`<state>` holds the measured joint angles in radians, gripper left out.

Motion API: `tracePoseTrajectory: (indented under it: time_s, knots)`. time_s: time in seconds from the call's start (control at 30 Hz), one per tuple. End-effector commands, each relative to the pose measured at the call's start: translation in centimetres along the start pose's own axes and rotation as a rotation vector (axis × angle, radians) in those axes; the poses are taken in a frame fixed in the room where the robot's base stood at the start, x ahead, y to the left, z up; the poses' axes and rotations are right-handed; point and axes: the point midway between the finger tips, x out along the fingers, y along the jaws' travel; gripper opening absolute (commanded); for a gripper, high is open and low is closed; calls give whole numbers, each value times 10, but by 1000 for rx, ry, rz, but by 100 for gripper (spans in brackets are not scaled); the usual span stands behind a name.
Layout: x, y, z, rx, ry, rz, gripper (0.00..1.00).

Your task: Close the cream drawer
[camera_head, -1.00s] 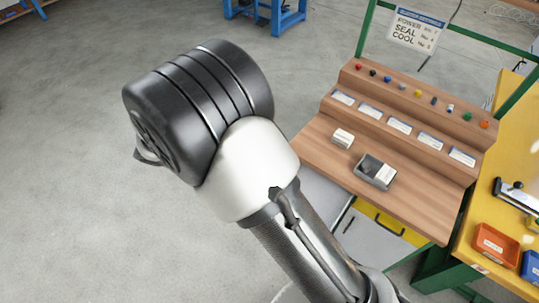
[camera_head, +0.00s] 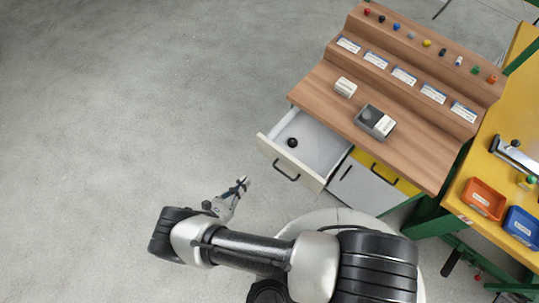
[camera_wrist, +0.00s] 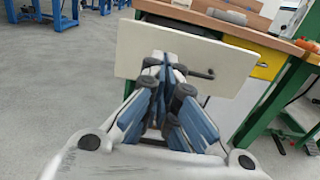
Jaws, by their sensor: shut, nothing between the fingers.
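The cream drawer (camera_head: 270,148) is pulled out of the wooden-topped bench, on its left side. Its grey inside shows, with a small dark round object (camera_head: 292,142) in it. A dark bar handle (camera_head: 286,171) is on its front. My gripper (camera_head: 243,183) is shut and empty, out in front of the drawer face and apart from it in the head view. In the wrist view the shut fingers (camera_wrist: 164,62) overlap the cream front panel (camera_wrist: 225,60), left of the handle (camera_wrist: 199,73). Contact cannot be told from the wrist view alone.
A grey drawer (camera_head: 362,187) and a yellow drawer front (camera_head: 388,172) sit to the right, looking shut. A grey device (camera_head: 375,121) and a small white box (camera_head: 345,87) stand on the bench top (camera_head: 330,92). Open floor (camera_head: 120,120) lies to the left.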

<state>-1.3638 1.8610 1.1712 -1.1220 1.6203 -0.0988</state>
Motion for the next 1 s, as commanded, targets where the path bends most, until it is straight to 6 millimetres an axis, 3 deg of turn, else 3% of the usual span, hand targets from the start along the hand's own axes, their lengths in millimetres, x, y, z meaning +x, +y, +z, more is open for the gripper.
tracePoseTrajectory:
  time_s: [0.6,0.8,1.0]
  knots:
    - [115,-2,0,0,2,-8,0]
    - [134,-2,0,0,2,-5,0]
    - [137,-1,0,0,2,-4,0]
